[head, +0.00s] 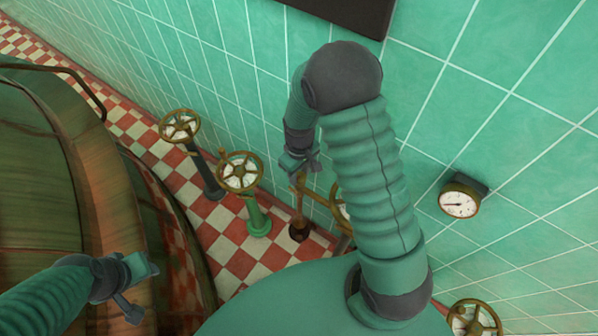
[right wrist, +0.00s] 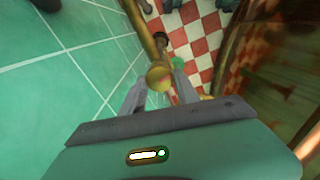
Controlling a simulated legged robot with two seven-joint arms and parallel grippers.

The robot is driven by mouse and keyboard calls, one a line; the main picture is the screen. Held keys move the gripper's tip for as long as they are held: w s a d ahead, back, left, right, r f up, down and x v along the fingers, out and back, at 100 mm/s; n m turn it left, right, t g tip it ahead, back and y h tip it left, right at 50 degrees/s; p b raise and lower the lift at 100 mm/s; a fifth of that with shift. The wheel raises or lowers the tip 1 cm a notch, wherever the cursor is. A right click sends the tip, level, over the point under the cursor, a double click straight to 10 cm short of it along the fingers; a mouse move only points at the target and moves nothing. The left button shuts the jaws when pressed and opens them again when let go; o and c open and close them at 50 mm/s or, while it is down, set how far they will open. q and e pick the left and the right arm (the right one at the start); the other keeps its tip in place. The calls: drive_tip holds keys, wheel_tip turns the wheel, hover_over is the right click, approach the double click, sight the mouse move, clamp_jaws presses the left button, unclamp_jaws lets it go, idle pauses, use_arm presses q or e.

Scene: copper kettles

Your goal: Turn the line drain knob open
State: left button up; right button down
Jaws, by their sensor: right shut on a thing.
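My right gripper (head: 302,168) reaches down past the tiled wall, over a brass upright that stands on a dark round base (head: 300,232). In the right wrist view its two fingers (right wrist: 158,88) are on either side of a round brass knob (right wrist: 160,76), shut on it. A brass rod runs from the knob toward the floor. No label shows that names this as the line drain knob. In the head view the gripper hides most of the knob. My left gripper (head: 140,287) is over the copper kettle's side, fingers apart and empty.
A handwheel on a green post (head: 240,171) and one on a dark post (head: 180,126) stand to the left. Another handwheel (head: 341,209) is partly hidden by my arm. The copper kettle (head: 40,170) fills the left. A gauge (head: 460,202) hangs on the right wall.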

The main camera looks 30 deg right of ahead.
drive_tip(key=n+p, duration=0.1)
drive_tip(key=n, duration=0.3)
drive_tip(key=shift+r+n+p, duration=0.2)
drive_tip(key=shift+n+p, duration=0.2)
drive_tip(key=n+p, duration=0.2)
drive_tip(key=n, duration=0.1)
drive_tip(key=shift+n, duration=0.3)
drive_tip(key=n+p, duration=0.2)
drive_tip(key=n, duration=0.2)
drive_tip(key=shift+r+p, duration=0.1)
drive_tip(key=shift+p, duration=0.25)
drive_tip(key=shift+w+n+p, duration=0.1)
drive_tip(key=shift+n+p, duration=1.15)
drive_tip(key=shift+n, duration=1.15)
drive_tip(key=shift+d, duration=0.1)
drive_tip(key=c, duration=1.2)
unclamp_jaws()
drive_tip(key=shift+o, duration=1.5)
drive_tip(key=shift+f, duration=0.2)
